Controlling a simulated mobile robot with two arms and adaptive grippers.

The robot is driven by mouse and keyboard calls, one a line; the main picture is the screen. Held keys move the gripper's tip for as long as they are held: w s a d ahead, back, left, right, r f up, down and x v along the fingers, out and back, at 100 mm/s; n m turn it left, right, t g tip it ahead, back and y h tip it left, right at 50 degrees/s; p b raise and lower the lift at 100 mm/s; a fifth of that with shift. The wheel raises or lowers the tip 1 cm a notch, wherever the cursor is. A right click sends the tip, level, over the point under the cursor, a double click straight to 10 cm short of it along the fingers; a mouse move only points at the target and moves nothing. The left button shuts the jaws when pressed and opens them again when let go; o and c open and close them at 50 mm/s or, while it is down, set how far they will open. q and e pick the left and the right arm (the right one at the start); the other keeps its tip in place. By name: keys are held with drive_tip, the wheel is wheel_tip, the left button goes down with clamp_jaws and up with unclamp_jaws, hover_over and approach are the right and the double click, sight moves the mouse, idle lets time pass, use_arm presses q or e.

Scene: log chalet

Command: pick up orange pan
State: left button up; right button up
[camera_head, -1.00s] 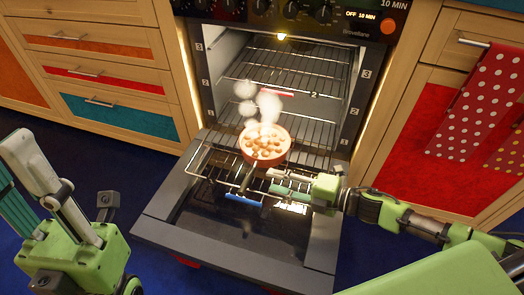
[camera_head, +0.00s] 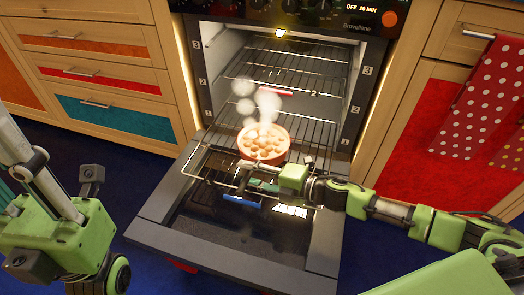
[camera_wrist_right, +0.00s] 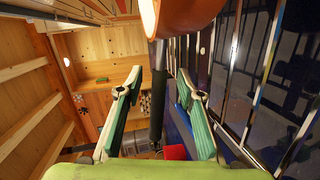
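The orange pan (camera_head: 263,153), full of round brown pieces and steaming, sits on the pulled-out lower oven rack. In the right wrist view the pan (camera_wrist_right: 185,18) is at the top, and its dark handle (camera_wrist_right: 157,110) runs down between the two fingers. My right gripper (camera_head: 256,178) is just in front of the pan at its handle. In the wrist view its teal-padded fingers (camera_wrist_right: 159,82) are apart, with gaps on both sides of the handle. My left gripper's green body (camera_head: 60,240) is at the lower left; its fingers are partly cut off by the picture edge.
The open oven door (camera_head: 165,205) lies flat below the lower rack (camera_head: 205,178), which has a blue front piece (camera_head: 242,202). An upper rack (camera_head: 315,75) is above and behind the pan. Wooden drawers (camera_head: 100,75) and a red cupboard (camera_head: 415,150) flank the oven.

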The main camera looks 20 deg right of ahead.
clamp_jaws()
drive_tip(key=shift+w+r, duration=0.1)
drive_tip(key=shift+r, duration=0.1)
drive_tip(key=shift+r, duration=0.15)
